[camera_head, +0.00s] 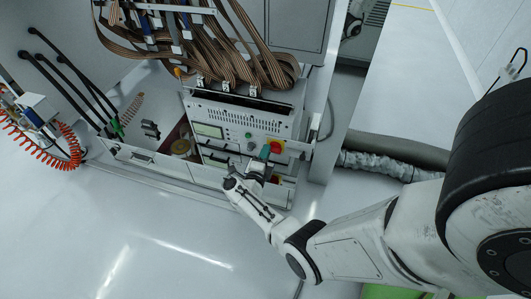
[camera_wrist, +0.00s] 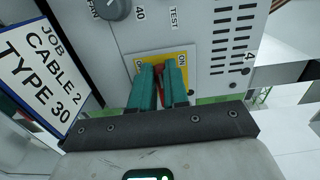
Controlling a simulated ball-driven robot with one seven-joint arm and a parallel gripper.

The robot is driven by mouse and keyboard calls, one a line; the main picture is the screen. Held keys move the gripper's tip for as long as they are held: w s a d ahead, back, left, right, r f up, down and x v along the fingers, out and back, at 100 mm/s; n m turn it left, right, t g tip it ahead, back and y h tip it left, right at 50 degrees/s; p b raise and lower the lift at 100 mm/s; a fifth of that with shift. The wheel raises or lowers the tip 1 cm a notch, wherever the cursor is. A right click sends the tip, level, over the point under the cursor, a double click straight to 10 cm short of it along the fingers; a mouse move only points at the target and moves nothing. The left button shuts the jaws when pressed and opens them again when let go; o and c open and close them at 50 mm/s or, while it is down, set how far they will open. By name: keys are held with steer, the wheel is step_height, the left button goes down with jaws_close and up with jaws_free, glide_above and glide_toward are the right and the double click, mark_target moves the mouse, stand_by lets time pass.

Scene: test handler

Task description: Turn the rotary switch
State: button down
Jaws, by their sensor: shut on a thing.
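The rotary switch has a red handle (camera_wrist: 167,88) on a yellow plate (camera_wrist: 181,55) marked "ON" at its right side. In the wrist view, my gripper's (camera_wrist: 158,84) two teal fingers are shut on the handle, one on each side. The fingers hide most of the handle and part of the label on the left. In the head view, my gripper (camera_head: 264,153) reaches the front panel of the test unit (camera_head: 232,133). The red and yellow switch (camera_head: 277,146) shows just beside the fingertips there.
A grey knob (camera_wrist: 113,8) sits on the panel, up and left of the switch. A sign reading "JOB CABLE 2 TYPE 30" (camera_wrist: 40,72) stands close on the left. Ribbon cables (camera_head: 228,55) hang above the unit. The floor (camera_head: 150,235) in front is clear.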

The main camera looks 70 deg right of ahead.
steer(key=shift+f, duration=0.1)
steer(key=c, duration=1.1)
jaws_free()
steer(key=a+p, duration=0.1)
steer(key=a, duration=0.2)
steer(key=a+p, duration=0.1)
steer(key=a, duration=0.3)
steer(key=a+p, duration=0.1)
steer(key=a, duration=0.2)
steer(key=shift+s+a, duration=0.4)
